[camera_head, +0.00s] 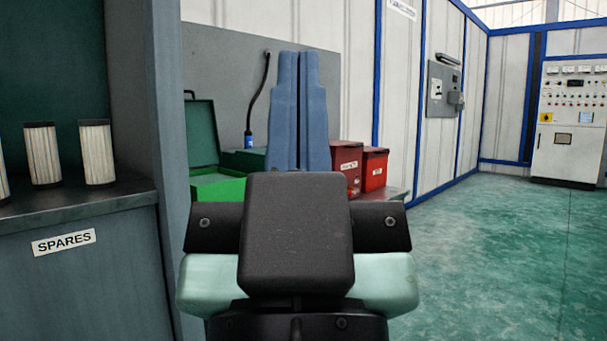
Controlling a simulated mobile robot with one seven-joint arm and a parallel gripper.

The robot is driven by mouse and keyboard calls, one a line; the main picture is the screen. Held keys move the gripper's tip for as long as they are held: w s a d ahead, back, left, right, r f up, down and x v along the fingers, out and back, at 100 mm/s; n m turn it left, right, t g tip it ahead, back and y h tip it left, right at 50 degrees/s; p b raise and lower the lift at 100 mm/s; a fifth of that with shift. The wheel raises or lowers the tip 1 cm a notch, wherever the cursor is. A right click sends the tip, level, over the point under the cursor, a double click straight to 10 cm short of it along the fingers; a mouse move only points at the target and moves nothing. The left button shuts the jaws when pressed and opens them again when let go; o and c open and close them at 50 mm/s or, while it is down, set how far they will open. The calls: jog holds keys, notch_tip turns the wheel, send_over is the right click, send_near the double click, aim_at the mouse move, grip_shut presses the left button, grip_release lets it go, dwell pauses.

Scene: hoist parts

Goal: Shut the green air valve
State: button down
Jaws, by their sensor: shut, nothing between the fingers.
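My gripper (302,60) stands upright in the middle of the head view, with its two long blue fingers side by side and only a thin dark line between them. It is shut and empty. I cannot make out a green air valve in this view. My gripper and wrist cover part of the bench and the grey back panel. A black hose (264,80) hangs on that panel, left of the fingers, and ends in a blue fitting (248,139) just above a green box.
An open green case (216,186) lies left of my gripper; red boxes (375,168) stand to its right. A cabinet labelled SPARES (95,265) with white filters (97,153) is at left. A control cabinet (567,155) stands far right. The green floor (500,240) at right is clear.

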notch_tip(320, 180, up, 17)
jog(key=p, duration=1.4)
jog(key=shift+f, duration=0.1)
jog(key=shift+w, duration=0.15)
